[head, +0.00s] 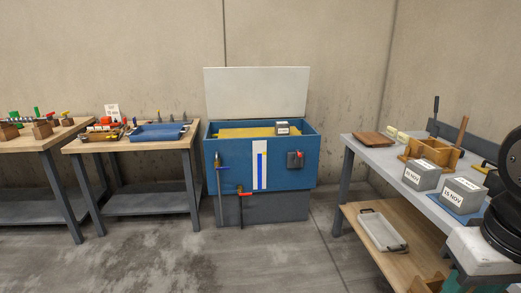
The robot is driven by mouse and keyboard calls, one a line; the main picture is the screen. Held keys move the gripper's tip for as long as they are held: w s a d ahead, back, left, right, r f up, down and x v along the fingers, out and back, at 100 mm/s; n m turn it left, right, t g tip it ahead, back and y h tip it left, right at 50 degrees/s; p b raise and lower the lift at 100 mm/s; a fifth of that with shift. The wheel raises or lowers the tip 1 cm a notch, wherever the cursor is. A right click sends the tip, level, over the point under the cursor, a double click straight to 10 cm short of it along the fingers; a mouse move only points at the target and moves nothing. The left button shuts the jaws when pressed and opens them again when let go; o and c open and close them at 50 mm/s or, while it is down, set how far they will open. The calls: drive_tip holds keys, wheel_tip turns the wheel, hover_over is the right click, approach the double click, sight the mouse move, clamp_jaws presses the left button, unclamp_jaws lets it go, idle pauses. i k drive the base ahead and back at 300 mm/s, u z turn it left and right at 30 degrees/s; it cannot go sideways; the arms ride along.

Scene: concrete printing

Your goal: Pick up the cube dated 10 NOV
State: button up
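A grey concrete cube (423,174) stands on the right-hand bench. Its front label ends in "NOV", but the number is too blurred to read surely. A second grey cube (463,194) stands nearer on a blue plate, and its front label appears to read "15 NOV". A third, smaller-looking cube (282,128) sits at the open blue tank, with a label too small to read. I cannot tell for sure which cube is dated 10 NOV. My gripper is not in view; dark rounded parts at the right edge look like my arm.
The blue tank (212,160) has its pale lid (256,92) raised. The right bench (375,152) also holds a wooden box (432,152) and a brown board (374,139). A grey tray (381,231) lies on its lower shelf. Tool tables stand left; the middle floor is clear.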

sight(282, 128)
drive_tip(key=u, duration=0.65)
drive_tip(key=i, duration=1.95)
drive_tip(key=z, duration=0.25)
drive_tip(key=i, duration=1.85)
drive_tip(key=z, duration=1.05)
drive_tip(key=i, duration=0.4)
drive_tip(key=z, duration=0.15)
